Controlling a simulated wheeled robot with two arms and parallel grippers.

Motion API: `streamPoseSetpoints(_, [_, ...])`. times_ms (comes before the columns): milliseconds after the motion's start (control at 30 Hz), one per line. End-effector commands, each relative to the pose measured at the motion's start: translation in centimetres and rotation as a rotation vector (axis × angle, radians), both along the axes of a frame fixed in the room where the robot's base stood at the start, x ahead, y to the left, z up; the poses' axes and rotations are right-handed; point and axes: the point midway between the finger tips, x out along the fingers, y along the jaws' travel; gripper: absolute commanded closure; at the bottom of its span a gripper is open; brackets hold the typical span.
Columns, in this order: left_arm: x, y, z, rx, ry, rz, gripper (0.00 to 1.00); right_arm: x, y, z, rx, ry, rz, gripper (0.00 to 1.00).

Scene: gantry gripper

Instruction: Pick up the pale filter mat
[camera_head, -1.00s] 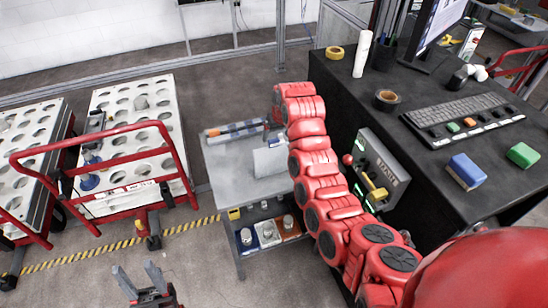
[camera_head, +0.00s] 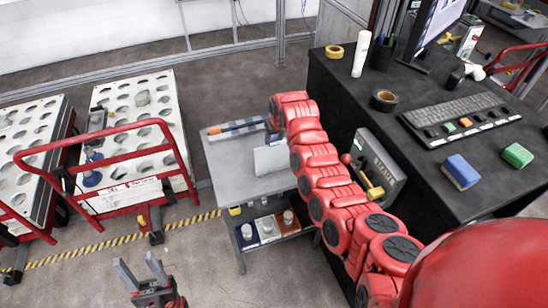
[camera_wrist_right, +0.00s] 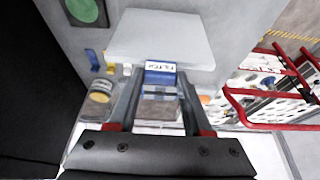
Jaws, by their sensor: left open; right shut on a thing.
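The pale filter mat (camera_head: 270,159) is a flat whitish sheet over the small grey table in the head view. In the right wrist view it shows as a pale panel (camera_wrist_right: 160,38) beyond my fingertips, with a blue lettered label at its near edge. My right gripper (camera_wrist_right: 160,74) is shut on the mat at that label. Whether the mat touches the table is hard to tell. My left gripper (camera_head: 142,274) is open and empty, low over the floor at the front left.
The grey table (camera_head: 228,178) has an orange-handled tool at its back edge and small containers on its lower shelf. A black desk (camera_head: 335,88) stands to the right, with a grey control box on its side. Red-railed carts (camera_head: 120,135) stand left, beyond floor space.

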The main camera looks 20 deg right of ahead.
Motion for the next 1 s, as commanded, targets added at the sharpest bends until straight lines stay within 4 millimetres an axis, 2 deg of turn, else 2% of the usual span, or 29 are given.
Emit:
streamPoseSetpoints(33, [0.0,0.0,0.0,0.000,0.000,0.000,0.50,0.0,0.0,0.0,0.000,0.001,0.000,0.76])
streamPoseSetpoints(167, [0.0,0.0,0.0,0.000,0.000,0.000,0.50,0.0,0.0,0.0,0.000,0.001,0.000,1.00])
streamPoseSetpoints(733, [0.0,0.0,-0.6,0.000,0.000,0.000,0.50,0.0,0.0,0.3,0.000,0.001,0.000,1.00])
streamPoseSetpoints(867, [0.0,0.0,-1.7,0.000,0.000,0.000,0.50,0.1,0.1,1.2,0.001,-0.003,0.000,1.00])
streamPoseSetpoints(967, [0.0,0.0,-3.6,0.000,0.000,0.000,0.50,0.2,0.1,3.0,0.001,-0.009,0.001,1.00])
streamPoseSetpoints(1000, [0.0,0.0,-3.2,0.000,0.001,0.000,0.50,-0.3,0.4,3.3,0.002,-0.001,0.003,1.00])
